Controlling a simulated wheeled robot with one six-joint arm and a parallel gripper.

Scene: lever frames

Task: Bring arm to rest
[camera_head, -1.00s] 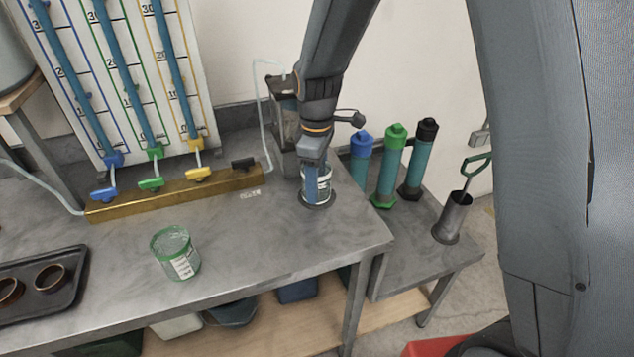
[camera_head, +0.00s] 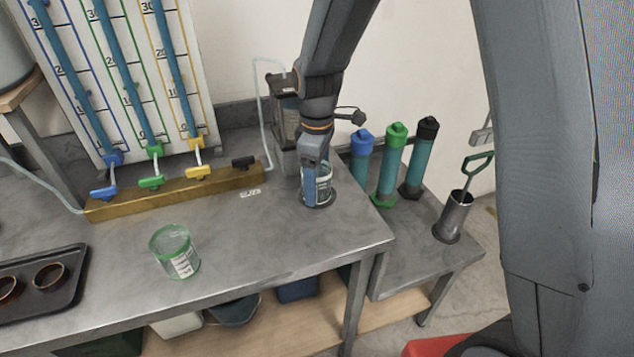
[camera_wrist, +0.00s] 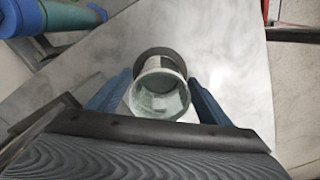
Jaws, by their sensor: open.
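My gripper (camera_head: 316,180) is open at the right end of the metal bench. Its blue fingers stand on either side of a clear glass beaker (camera_head: 325,185) with a white label. In the wrist view the beaker (camera_wrist: 160,95) lies between the two fingers (camera_wrist: 158,100), with gaps visible beside it. The beaker stands upright on a dark round base (camera_head: 318,202). My arm reaches down to it from the top of the head view.
A green-rimmed beaker (camera_head: 176,252) stands on the bench (camera_head: 250,235). Left are a brass valve block (camera_head: 220,186) and a tube board. A pump-like device (camera_head: 284,110) is behind my gripper. Several capped cylinders (camera_head: 390,165) and a metal cup (camera_head: 455,217) stand on the right.

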